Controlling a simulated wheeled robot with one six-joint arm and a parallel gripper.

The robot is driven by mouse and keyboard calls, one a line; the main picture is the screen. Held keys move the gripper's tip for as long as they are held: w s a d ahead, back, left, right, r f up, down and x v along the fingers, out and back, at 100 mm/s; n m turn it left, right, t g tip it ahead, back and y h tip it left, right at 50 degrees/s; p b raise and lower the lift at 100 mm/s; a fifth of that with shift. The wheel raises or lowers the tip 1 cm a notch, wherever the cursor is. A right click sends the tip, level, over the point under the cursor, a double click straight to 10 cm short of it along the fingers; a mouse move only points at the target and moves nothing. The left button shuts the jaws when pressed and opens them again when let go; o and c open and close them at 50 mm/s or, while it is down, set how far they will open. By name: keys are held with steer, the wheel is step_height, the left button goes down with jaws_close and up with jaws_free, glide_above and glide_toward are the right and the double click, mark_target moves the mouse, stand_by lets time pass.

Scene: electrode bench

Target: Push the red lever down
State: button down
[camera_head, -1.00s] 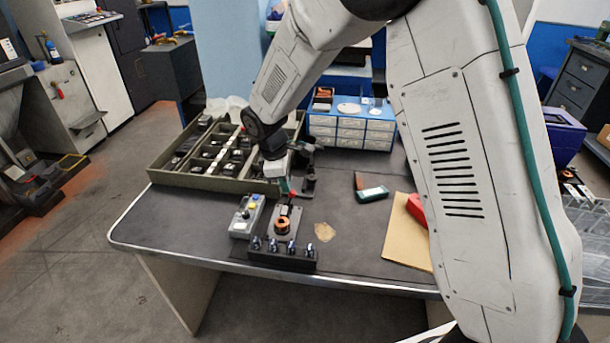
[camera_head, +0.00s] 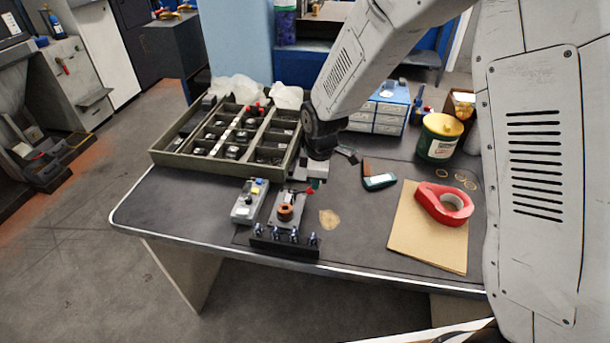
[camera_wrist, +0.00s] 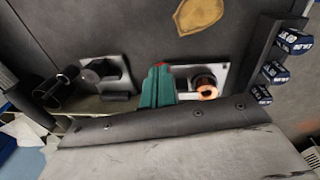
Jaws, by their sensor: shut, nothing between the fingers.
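A small fixture plate with a copper ring (camera_head: 285,211) sits near the front of the bench, behind a dark block with several knobs. The ring also shows in the wrist view (camera_wrist: 206,86). A small red piece (camera_head: 309,190), likely the red lever's end, shows beside my gripper (camera_head: 313,183), behind the ring and to its right. In the wrist view a sliver of red (camera_wrist: 163,65) shows at the green fingertips of my gripper (camera_wrist: 157,86). The fingers are together and hold nothing. They hide most of the lever, so I cannot tell its angle or whether they touch it.
A grey control box (camera_head: 249,201) stands left of the fixture. A divided tray (camera_head: 166,158) lies behind. To the right are a green-and-dark device (camera_head: 379,181), red tape (camera_head: 443,204) on a brown sheet (camera_head: 415,242), and a yellow-lidded can (camera_head: 439,139).

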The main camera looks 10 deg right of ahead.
steer(key=shift+s+d+f, duration=0.1)
steer(key=shift+d+f, duration=0.1)
steer(key=shift+f, duration=0.05)
steer(key=shift+d+f, duration=0.1)
stand_by(0.3)
steer(key=shift+s, duration=0.1)
steer(key=s+d+r, duration=0.3)
steer(key=d+r, duration=0.2)
steer(key=r, duration=0.6)
steer(key=shift+s+d+r, duration=0.15)
steer(key=shift+d+r, duration=0.05)
steer(key=shift+r, duration=0.1)
